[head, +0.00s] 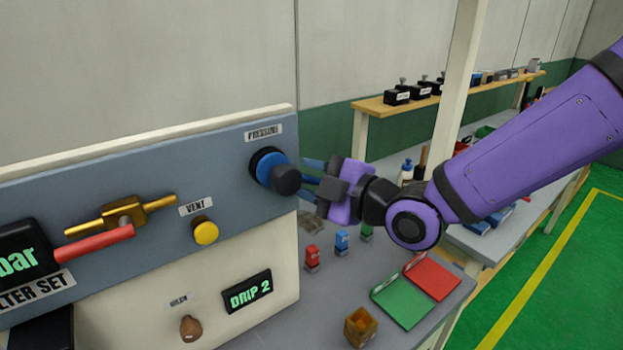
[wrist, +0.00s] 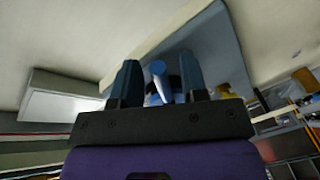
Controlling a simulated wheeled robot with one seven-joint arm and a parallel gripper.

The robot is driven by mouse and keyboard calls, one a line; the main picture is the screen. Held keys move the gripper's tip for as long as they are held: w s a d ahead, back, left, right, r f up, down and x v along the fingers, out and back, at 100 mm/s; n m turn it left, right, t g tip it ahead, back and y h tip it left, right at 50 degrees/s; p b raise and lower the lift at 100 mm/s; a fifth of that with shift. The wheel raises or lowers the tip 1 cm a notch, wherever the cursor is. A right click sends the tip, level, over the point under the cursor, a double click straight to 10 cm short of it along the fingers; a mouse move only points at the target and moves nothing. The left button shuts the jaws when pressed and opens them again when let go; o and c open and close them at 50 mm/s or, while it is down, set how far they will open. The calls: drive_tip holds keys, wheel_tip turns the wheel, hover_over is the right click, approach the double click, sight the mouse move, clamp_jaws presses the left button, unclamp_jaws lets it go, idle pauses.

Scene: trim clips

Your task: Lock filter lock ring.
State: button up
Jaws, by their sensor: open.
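No part is clearly marked as the filter lock ring.
Small red (head: 312,257) and blue (head: 342,240) parts, a green tray (head: 400,305) and a box (head: 360,327) stand on the bench.

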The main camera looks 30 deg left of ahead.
drive_tip(key=shift+d, duration=0.15)
drive_tip(key=v, duration=1)
drive_tip(key=shift+d, duration=0.25)
drive_tip(key=w+d+f+m+t+h, duration=0.1)
drive_tip(key=w+d+m+t+h, duration=0.35)
drive_tip(key=w+d+h, duration=0.35)
drive_tip(key=d+r+m+t+h, duration=0.25)
drive_tip(key=d+m+h, duration=0.5)
drive_tip(key=d, duration=0.85)
drive_tip(key=s+d+r+m+g, duration=0.2)
drive_tip(key=s+d+r+m, duration=0.1)
drive_tip(key=s+d+m, duration=0.4)
drive_tip(key=s+d+r+m+g+h, duration=0.1)
drive_tip(key=s+d+r+m+g, duration=0.2)
drive_tip(key=s+d+m, duration=0.5)
drive_tip(key=s+d, duration=0.1)
drive_tip(key=d, duration=0.1)
drive_tip(key=shift+s+d+m, duration=0.3)
drive_tip(key=shift+s, duration=0.05)
